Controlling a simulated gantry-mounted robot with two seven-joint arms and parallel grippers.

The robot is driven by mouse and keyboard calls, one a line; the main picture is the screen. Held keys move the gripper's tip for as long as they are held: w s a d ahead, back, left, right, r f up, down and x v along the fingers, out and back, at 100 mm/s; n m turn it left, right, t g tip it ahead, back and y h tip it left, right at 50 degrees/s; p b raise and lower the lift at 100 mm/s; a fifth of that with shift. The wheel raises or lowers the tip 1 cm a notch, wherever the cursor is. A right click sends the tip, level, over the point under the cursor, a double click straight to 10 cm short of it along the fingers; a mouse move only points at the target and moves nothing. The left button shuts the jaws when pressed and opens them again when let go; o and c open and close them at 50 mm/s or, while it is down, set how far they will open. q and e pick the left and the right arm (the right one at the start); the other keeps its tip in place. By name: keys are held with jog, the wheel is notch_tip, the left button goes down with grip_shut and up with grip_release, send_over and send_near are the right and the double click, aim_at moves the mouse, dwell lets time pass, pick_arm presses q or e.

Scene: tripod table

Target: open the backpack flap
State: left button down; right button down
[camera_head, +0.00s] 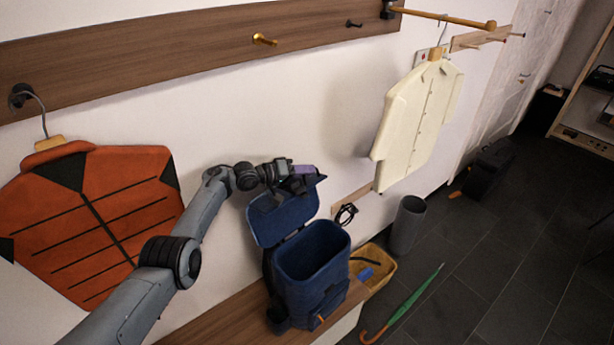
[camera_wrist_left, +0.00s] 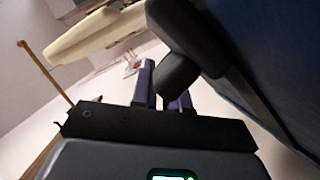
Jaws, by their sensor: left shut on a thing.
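The blue backpack (camera_head: 315,285) stands upright on the wooden bench, its main compartment open at the top. Its flap (camera_head: 283,216) is raised and tilted back toward the wall, clear of the opening. My left gripper (camera_head: 311,181) is at the flap's upper edge. In the left wrist view, its purple fingers (camera_wrist_left: 163,88) are shut on a dark rounded tab (camera_wrist_left: 180,73) on the flap's edge. The flap's dark blue surface (camera_wrist_left: 265,45) fills the right side there. The finger contact is partly hidden by the tab. My right gripper is not in view.
An orange jacket (camera_head: 95,215) and a cream shirt (camera_head: 420,120) hang on the wall. The floor at right is mostly clear.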

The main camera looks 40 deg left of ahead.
pick_arm(q)
jog(key=c, duration=1.2)
grip_release()
jog(key=shift+f, duration=0.1)
jog(key=shift+r, duration=0.45)
notch_tip(320, 180, up, 4)
jog(key=shift+s+f+p, duration=0.1)
jog(key=shift+p, duration=0.65)
jog(key=d+r+p, duration=0.1)
jog(key=d+r, duration=0.5)
jog(key=d, duration=0.5)
jog(key=shift+d+r+p, duration=0.2)
jog(key=shift+d+p, duration=0.15)
